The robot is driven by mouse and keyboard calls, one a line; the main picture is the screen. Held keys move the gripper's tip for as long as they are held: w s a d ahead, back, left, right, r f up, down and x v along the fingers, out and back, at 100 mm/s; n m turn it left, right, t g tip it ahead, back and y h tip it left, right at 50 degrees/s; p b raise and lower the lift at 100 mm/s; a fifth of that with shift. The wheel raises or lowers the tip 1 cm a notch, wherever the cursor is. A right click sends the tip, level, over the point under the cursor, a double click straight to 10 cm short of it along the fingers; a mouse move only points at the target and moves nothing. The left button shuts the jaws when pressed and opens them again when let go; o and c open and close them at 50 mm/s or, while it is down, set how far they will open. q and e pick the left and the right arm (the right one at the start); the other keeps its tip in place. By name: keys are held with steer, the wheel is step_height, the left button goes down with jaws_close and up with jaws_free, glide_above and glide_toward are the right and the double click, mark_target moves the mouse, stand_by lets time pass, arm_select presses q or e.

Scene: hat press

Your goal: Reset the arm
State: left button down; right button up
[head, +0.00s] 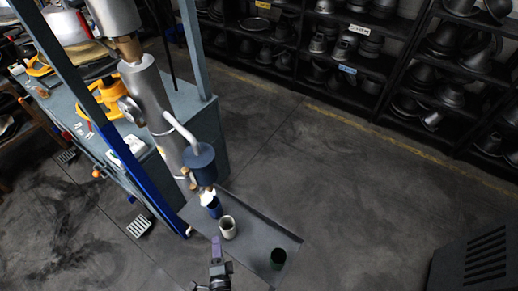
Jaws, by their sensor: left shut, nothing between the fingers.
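My left gripper (216,246) shows at the bottom centre of the head view, with a dark body and purple fingers. It is shut and empty, over the left edge of the grey tabletop (252,240). The white cup (228,228) stands close to its right, seemingly apart from it. My right gripper is not in view.
A blue cup (214,208) stands behind the white one, and a dark green cup (278,258) stands at the right of the tabletop. The press (150,100), with blue posts, rises at the left. Dark shelves (370,60) line the back. Open floor lies right.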

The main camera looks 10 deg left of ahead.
arm_select(q)
steer(key=s+a+r+n+g+h, duration=0.2)
steer(key=s+a+n+g, duration=0.1)
steer(key=a+n+g, duration=0.3)
steer(key=s+d+r+n+g+h, duration=0.3)
steer(key=s+r+n+g+h, duration=0.15)
steer(key=r, duration=0.55)
steer(key=s+d+n+g, duration=0.1)
steer(key=s+n+g, duration=0.15)
steer(key=s, duration=0.45)
step_height(320, 180, up, 22)
steer(key=m+p, duration=0.1)
steer(key=p, duration=2.1)
steer(key=shift+w+r, duration=0.2)
steer(key=shift+w, duration=0.15)
steer(key=shift+h, duration=0.25)
